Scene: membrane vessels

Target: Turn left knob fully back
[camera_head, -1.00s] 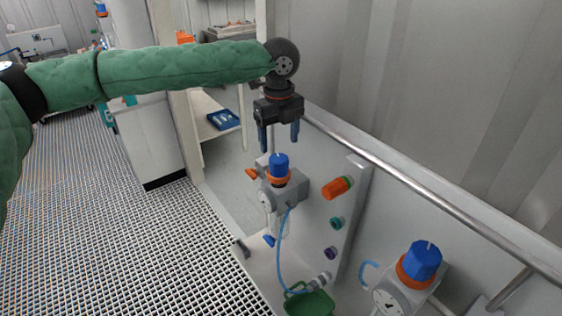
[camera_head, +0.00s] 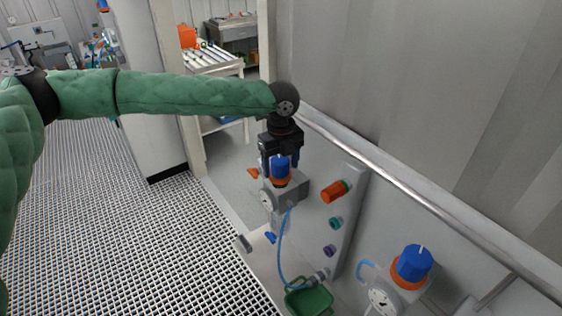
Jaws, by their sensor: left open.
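The left knob (camera_head: 280,169) is a blue cap with an orange collar, upright on a grey regulator block with a round gauge. My left gripper (camera_head: 279,163) is open and points down at the height of this knob. The knob overlaps the gripper in the picture, with the black gripper body behind and above it and finger parts at its sides. The fingertips are mostly hidden, and I cannot tell whether they touch the knob. A second blue knob with an orange collar (camera_head: 413,264) stands at the lower right. My right gripper is out of view.
A white panel (camera_head: 350,215) beside the left knob carries an orange-and-green fitting (camera_head: 336,191), a teal fitting (camera_head: 336,222) and a purple one (camera_head: 330,250). A blue hose runs down near a green container (camera_head: 309,298). A metal rail (camera_head: 400,183) runs along the wall.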

